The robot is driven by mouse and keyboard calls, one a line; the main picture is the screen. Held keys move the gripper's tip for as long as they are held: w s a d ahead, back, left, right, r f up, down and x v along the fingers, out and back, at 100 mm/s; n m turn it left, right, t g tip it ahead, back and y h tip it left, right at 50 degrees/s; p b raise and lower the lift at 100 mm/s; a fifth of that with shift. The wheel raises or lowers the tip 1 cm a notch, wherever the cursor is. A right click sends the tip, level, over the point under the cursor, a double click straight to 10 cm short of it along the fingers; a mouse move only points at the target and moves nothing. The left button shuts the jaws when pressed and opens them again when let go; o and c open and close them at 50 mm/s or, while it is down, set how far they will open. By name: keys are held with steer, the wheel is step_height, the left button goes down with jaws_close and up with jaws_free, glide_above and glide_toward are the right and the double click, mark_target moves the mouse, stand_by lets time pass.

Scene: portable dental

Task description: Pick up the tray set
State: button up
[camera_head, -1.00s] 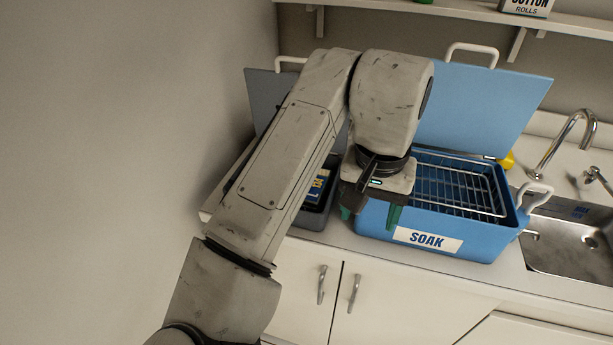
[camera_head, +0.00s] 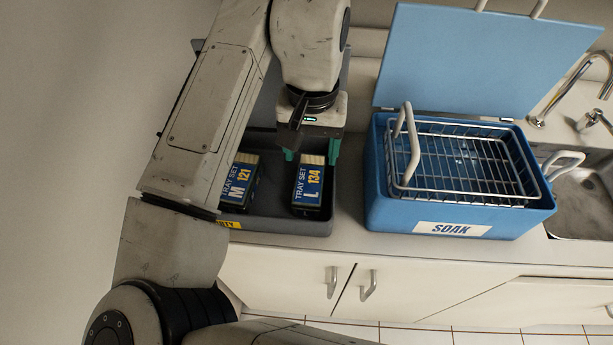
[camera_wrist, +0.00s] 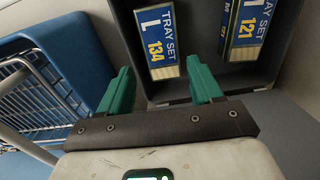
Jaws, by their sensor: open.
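Two tray sets stand in a dark grey bin (camera_head: 265,225) on the counter, blue, black and yellow with printed labels. The tray set marked L 134 (camera_head: 308,187) is at the bin's right side, and the tray set marked M 121 (camera_head: 240,182) is at its left. My gripper (camera_head: 312,158) is open and empty, its green fingers at the far side of the L 134 set. In the wrist view, the fingers (camera_wrist: 160,92) point toward the L 134 tray set (camera_wrist: 157,45), which lies ahead between them, apart from both. The M 121 set (camera_wrist: 247,28) is right of it.
A blue box labelled SOAK (camera_head: 455,228) with its lid up stands right of the bin, holding a wire basket (camera_head: 465,165) with white handles. A sink (camera_head: 582,200) and tap are farther right. A strip of bare counter (camera_head: 350,200) separates bin and box.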

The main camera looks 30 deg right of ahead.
mark_target(310, 178)
steer(key=shift+f, duration=3.6)
steer(key=c, duration=0.8)
steer(key=shift+c, duration=0.4)
steer(key=shift+r, duration=0.2)
